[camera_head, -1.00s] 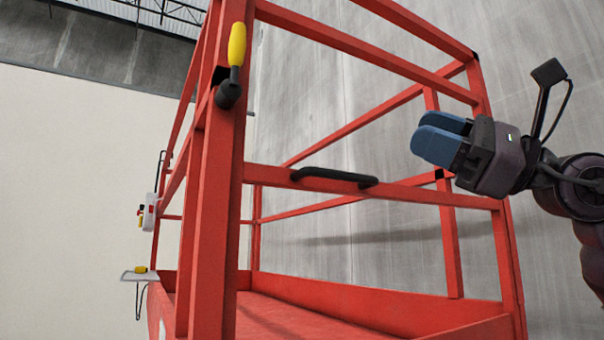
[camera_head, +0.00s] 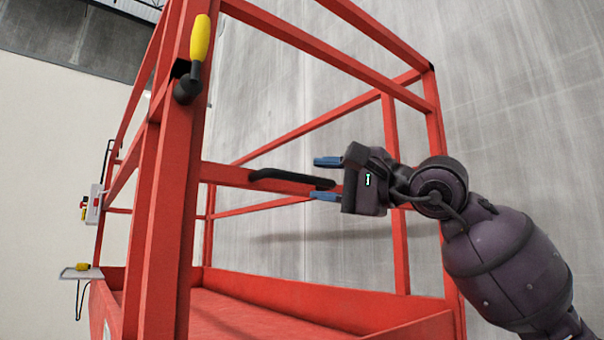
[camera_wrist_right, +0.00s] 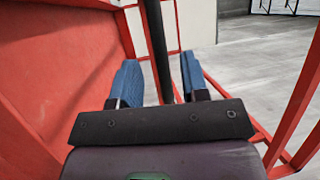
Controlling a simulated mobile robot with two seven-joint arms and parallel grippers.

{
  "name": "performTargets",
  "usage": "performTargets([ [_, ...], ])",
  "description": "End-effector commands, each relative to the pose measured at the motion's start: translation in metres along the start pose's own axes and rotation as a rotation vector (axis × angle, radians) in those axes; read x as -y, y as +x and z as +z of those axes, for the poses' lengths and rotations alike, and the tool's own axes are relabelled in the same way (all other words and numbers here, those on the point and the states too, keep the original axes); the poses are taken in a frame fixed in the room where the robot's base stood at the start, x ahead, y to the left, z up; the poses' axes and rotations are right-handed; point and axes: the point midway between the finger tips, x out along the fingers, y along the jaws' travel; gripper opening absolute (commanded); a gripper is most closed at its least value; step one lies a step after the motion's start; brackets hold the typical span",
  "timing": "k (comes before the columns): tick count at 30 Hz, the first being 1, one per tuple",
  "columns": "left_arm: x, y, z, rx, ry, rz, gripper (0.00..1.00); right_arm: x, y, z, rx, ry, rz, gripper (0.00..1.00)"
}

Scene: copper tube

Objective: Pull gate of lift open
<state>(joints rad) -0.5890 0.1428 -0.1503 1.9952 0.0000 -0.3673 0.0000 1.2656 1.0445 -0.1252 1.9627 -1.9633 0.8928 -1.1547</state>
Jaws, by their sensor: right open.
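The red lift's gate has a middle rail (camera_head: 226,174) carrying a black bar handle (camera_head: 282,176). My right gripper (camera_head: 318,179) is at the right end of this handle, with its blue fingers open, one above and one below it in the head view. In the right wrist view the black handle (camera_wrist_right: 157,45) runs between the two open fingers (camera_wrist_right: 160,72), with gaps visible on both sides. I cannot tell whether either finger touches it. A yellow-gripped lever (camera_head: 200,38) sits on the upright post left of the handle. My left gripper is not in view.
The lift's red posts and rails (camera_head: 395,130) stand around the platform floor (camera_head: 225,318). A control box (camera_head: 93,205) and a small shelf (camera_head: 80,273) are at the far left. A grey wall (camera_head: 510,100) stands behind.

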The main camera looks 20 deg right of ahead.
Motion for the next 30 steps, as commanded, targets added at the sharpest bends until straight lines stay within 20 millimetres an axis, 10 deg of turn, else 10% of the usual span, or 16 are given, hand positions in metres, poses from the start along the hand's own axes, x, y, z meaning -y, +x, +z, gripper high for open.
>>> performTargets([
  [21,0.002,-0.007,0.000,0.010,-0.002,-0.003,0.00,0.000,0.045,0.000,0.000,0.000,0.000,0.41],
  [30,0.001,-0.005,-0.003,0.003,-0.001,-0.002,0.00,-0.001,0.044,0.000,0.000,0.001,0.000,0.00],
])
